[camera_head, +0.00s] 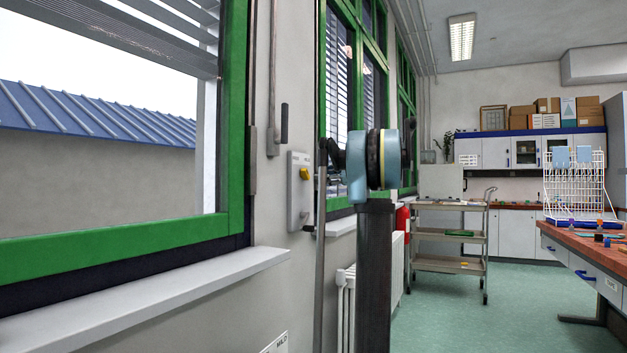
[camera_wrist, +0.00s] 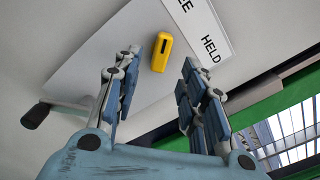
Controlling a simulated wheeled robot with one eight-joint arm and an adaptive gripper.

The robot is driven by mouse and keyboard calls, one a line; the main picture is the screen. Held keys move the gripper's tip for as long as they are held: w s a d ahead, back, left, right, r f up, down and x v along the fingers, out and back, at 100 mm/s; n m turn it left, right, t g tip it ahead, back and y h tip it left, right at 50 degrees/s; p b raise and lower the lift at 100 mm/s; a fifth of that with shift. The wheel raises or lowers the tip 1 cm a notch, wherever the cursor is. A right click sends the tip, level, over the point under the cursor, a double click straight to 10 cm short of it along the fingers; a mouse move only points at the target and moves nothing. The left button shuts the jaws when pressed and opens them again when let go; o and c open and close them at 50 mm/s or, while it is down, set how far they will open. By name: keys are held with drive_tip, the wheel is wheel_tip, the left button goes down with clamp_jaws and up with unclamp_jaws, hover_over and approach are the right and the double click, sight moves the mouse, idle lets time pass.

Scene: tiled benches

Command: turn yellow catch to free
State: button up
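The yellow catch (camera_head: 304,173) sits on a pale grey plate (camera_head: 297,205) on the wall between two green-framed windows. In the wrist view the catch (camera_wrist: 159,58) is a small yellow block with a dark line along it. A white label (camera_wrist: 205,32) beside it reads "HELD" and a cut-off word ending in "EE". My gripper (camera_wrist: 160,78) is open and empty, its two fingers spread either side of the line to the catch. The catch appears just beyond the fingertips, with no contact visible. In the head view my blue wrist hides most of the gripper.
A lever with a dark knob (camera_wrist: 36,115) sticks out beside the plate. A dark handle (camera_head: 284,123) hangs above it. A windowsill (camera_head: 150,300) juts out at left. A radiator (camera_head: 346,300), trolley (camera_head: 450,265) and bench (camera_head: 585,245) stand farther off, with open floor between.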

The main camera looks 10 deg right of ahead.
drive_tip(key=shift+v, duration=2.65)
drive_tip(key=s+a+f+n+g+h, duration=0.35)
drive_tip(key=s+a+f, duration=0.45)
drive_tip(key=s+f, duration=0.4)
drive_tip(key=s+a+f+n+g+h, duration=0.3)
drive_tip(key=s+a+f+n, duration=0.2)
drive_tip(key=s+a+f, duration=0.5)
drive_tip(key=s+d+f+n+h, duration=0.2)
drive_tip(key=s+f+n, duration=0.1)
drive_tip(key=s+f, duration=0.6)
drive_tip(key=s+d+f+n+g+h, duration=0.1)
drive_tip(key=s+d+f+n+h, duration=0.1)
drive_tip(key=s+f, duration=0.7)
drive_tip(key=s+d+f+n+g+h, duration=0.1)
drive_tip(key=s+d+f+n+h, duration=0.2)
drive_tip(key=s+f, duration=0.6)
wheel_tip(320, 180, down, 4)
drive_tip(key=shift+s+d+n+h, duration=0.25)
drive_tip(key=shift+d+n+h, duration=0.1)
drive_tip(key=shift+d+h, duration=0.3)
drive_tip(key=shift+d, duration=0.1)
